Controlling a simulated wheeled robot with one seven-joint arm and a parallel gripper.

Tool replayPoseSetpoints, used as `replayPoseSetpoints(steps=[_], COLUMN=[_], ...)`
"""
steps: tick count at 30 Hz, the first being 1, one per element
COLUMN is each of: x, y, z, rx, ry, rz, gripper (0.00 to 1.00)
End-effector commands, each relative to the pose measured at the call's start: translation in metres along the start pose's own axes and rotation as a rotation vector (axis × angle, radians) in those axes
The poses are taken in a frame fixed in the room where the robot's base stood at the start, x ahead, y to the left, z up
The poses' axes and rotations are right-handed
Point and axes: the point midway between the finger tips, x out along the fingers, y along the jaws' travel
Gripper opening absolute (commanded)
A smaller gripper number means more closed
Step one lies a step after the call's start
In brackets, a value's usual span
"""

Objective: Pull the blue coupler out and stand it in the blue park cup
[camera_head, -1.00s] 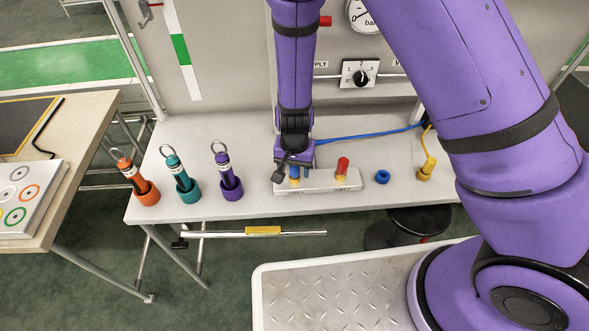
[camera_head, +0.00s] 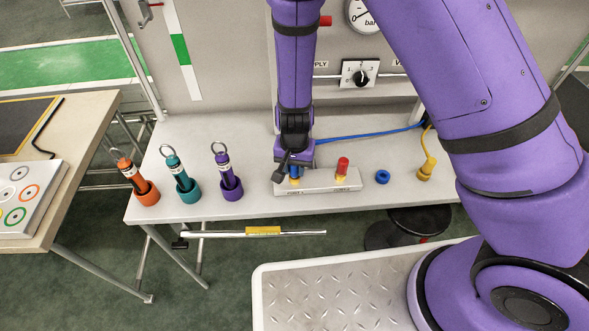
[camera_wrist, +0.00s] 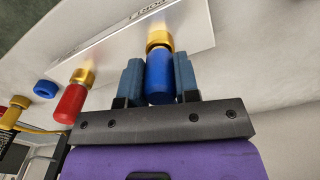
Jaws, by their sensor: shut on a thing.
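The blue coupler (camera_wrist: 159,76) is upright at the left port of the white port block (camera_head: 324,186), by its brass collar (camera_wrist: 160,39). My gripper (camera_wrist: 159,82) is shut on it, one finger on each side. In the head view my gripper (camera_head: 294,165) hides most of the coupler. A blue hose (camera_head: 365,133) runs from beside my gripper to the right. The blue park cup (camera_head: 382,177) stands empty on the bench, right of the block; it also shows in the wrist view (camera_wrist: 45,89).
A red coupler (camera_head: 342,166) stands in the block's right port. A yellow coupler (camera_head: 427,169) with its hose stands right of the blue cup. Orange (camera_head: 147,192), teal (camera_head: 187,191) and purple (camera_head: 231,188) cups hold ringed tools at left. Bench between block and yellow coupler is mostly clear.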

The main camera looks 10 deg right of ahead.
Motion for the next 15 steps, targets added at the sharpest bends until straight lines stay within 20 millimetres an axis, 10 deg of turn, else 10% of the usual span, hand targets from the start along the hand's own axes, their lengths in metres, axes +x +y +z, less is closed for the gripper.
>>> replayPoseSetpoints(steps=[15], x=[-0.0074], y=[-0.0002], z=[-0.0006], rx=[0.0], ry=[0.001], rz=[-0.001], gripper=[0.0])
